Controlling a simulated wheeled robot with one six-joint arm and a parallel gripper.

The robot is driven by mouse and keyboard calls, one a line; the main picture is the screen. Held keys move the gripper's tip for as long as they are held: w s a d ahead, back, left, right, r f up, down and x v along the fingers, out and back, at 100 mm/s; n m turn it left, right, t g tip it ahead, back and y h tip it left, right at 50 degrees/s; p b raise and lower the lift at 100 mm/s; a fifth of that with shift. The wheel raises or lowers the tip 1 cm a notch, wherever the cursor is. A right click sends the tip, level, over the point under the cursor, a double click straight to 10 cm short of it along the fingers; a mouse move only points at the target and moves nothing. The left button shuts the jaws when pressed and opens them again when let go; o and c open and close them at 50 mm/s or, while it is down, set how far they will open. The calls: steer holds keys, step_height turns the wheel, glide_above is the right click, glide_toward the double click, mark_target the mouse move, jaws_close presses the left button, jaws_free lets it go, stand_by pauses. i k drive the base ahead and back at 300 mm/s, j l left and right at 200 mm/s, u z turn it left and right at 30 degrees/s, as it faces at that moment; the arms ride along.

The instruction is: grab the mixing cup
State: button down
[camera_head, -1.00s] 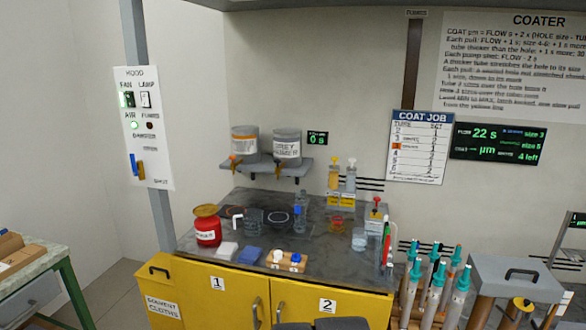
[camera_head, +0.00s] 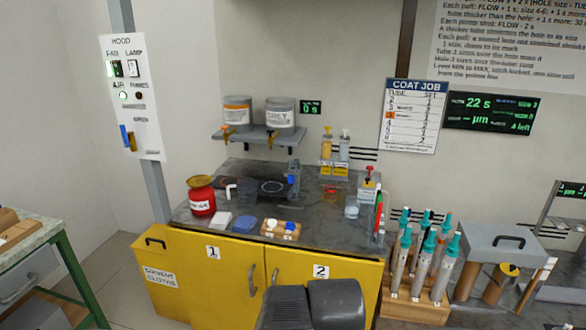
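One clear cup (camera_head: 352,208) is at the right, in front of a red-topped bottle. I cannot tell for sure which is the mixing cup, as no label shows on either. Dark grey parts of my arm show at the bottom middle, in front of the yellow cabinet and well short of the cups. The fingers of my gripper do not show.
A red can (camera_head: 202,199) stands at the bench's left, near white and blue cloths. A wooden block with small knobs (camera_head: 282,230) lies at the front edge. Two drums (camera_head: 280,112) sit on a shelf above. A rack of teal-capped tubes (camera_head: 428,255) stands right of the yellow cabinet (camera_head: 229,271).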

mark_target(330, 192)
steer(key=i+l+u, duration=0.35)
steer(key=i+l, duration=0.15)
steer(key=i+l+u, duration=0.4)
steer(key=i+l, duration=0.2)
steer(key=l, duration=0.1)
